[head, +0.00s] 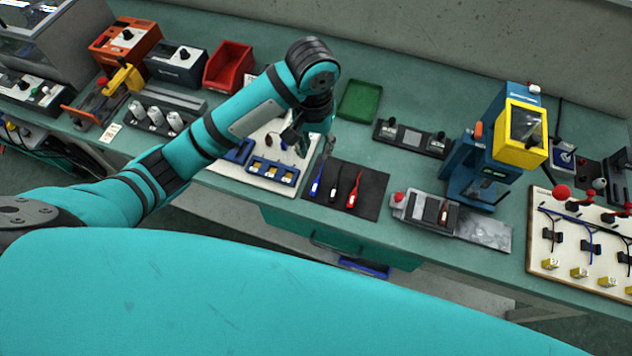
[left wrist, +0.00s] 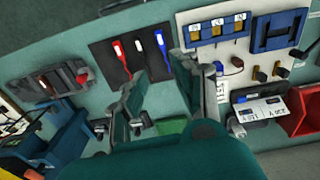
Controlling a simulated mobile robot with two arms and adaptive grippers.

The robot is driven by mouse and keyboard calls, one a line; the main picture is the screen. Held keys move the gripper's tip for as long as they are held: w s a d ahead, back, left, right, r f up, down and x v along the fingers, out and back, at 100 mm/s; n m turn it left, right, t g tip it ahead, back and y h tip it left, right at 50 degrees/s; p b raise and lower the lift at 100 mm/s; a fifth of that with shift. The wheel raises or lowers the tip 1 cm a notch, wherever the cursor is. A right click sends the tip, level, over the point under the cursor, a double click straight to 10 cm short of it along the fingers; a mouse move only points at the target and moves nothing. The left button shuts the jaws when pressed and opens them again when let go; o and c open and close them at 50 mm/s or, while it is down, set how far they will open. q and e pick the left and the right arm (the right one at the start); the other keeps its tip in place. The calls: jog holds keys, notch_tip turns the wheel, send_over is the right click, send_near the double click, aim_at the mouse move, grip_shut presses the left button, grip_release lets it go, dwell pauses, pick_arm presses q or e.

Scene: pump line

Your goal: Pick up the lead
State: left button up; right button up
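Three leads lie side by side on a black mat (head: 374,207): a blue lead (head: 316,186), a black lead with a whitish end (head: 335,187) and a red lead (head: 353,191). The left wrist view also shows the red lead (left wrist: 121,56), the black lead (left wrist: 141,52) and the blue lead (left wrist: 160,44). My left gripper (head: 311,149) hangs above the bench near the mat's back left corner. In the left wrist view its fingers (left wrist: 168,86) are apart with nothing between them. My right gripper is not in view.
A white board (head: 226,167) with blue holders (head: 273,172) is left of the mat. A green tray (head: 359,101) lies behind it. A grey fixture with a red knob (head: 424,209) and a blue-yellow machine (head: 495,150) stand right. The bench strip behind the mat is clear.

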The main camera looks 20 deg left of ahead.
pick_arm(q)
jog(key=p, duration=0.2)
send_over(316, 183)
jog(key=f, duration=1.1)
jog(key=shift+s+a+f, duration=0.1)
jog(key=shift+s+f, duration=0.15)
jog(key=shift+s, duration=0.15)
jog(key=shift+w+f, duration=0.1)
jog(key=shift+f, duration=0.4)
jog(key=f+p, duration=0.1)
jog(key=f, duration=0.3)
jog(key=shift+w+f, duration=0.2)
jog(key=shift+c, duration=0.3)
grip_shut()
jog(key=shift+r, duration=0.2)
